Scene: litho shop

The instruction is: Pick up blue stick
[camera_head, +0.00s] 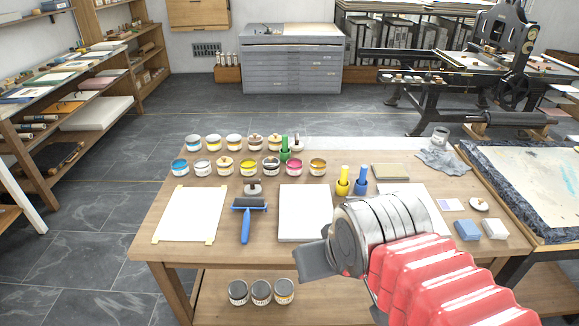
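A small upright blue stick (362,174) stands on the wooden table (255,235), right of the middle, in a wider blue base. A similar yellow stick (344,174) stands just to its left. My gripper (312,262) is at the table's front edge in the picture, below and left of the blue stick and apart from it. Its dark grey end points left, and my silver and red arm comes in from the lower right. I see nothing held. The gap between the fingers does not show from this side.
A green stick (285,146) stands farther back among several ink tins (249,167). A blue-handled roller (247,220) lies between white sheets (191,214). A flat olive block (390,171) lies right of the blue stick. My arm hides part of the table's right front.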

